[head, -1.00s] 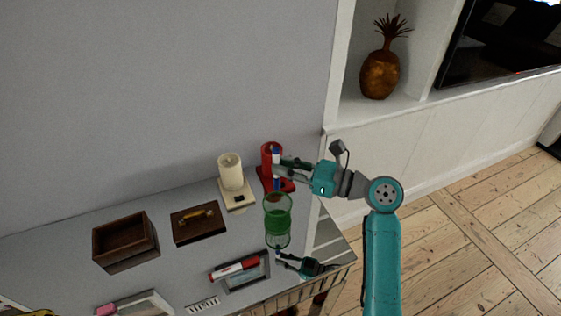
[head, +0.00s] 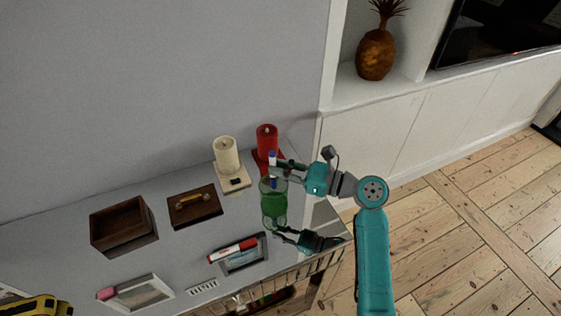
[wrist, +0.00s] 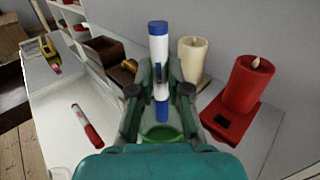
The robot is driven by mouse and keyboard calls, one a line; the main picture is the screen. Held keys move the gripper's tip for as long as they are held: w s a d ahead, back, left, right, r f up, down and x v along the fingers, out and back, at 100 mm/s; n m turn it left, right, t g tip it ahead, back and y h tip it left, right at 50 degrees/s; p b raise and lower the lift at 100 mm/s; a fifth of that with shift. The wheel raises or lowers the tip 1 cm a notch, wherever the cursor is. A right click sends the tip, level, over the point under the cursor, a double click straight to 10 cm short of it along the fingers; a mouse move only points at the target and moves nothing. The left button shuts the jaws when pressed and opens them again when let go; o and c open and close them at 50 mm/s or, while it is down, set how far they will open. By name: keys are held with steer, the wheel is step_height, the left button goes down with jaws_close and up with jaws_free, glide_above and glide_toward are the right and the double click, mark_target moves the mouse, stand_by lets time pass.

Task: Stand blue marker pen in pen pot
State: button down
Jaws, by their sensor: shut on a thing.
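The blue marker pen (head: 272,157) is white with blue ends and stands upright between the fingers of my gripper (head: 278,165). The wrist view shows the pen (wrist: 159,45) gripped around its middle by both fingers (wrist: 160,88). The pen pot (head: 273,208) is a see-through green cup on the glossy tabletop, directly below my gripper. The pen's lower blue end shows at the pot's mouth in the head view. I cannot tell exactly how deep it is. In the wrist view the pot's green rim (wrist: 160,132) is partly hidden by my gripper.
A red candle (head: 266,140) and a cream candle (head: 226,155) stand close behind the pot. The table's right edge is near.

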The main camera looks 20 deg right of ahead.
steer(key=shift+f, duration=2.25)
steer(key=c, duration=1.1)
jaws_free()
steer(key=shift+o, duration=0.2)
steer(key=shift+d, duration=0.1)
steer(key=v, duration=1.2)
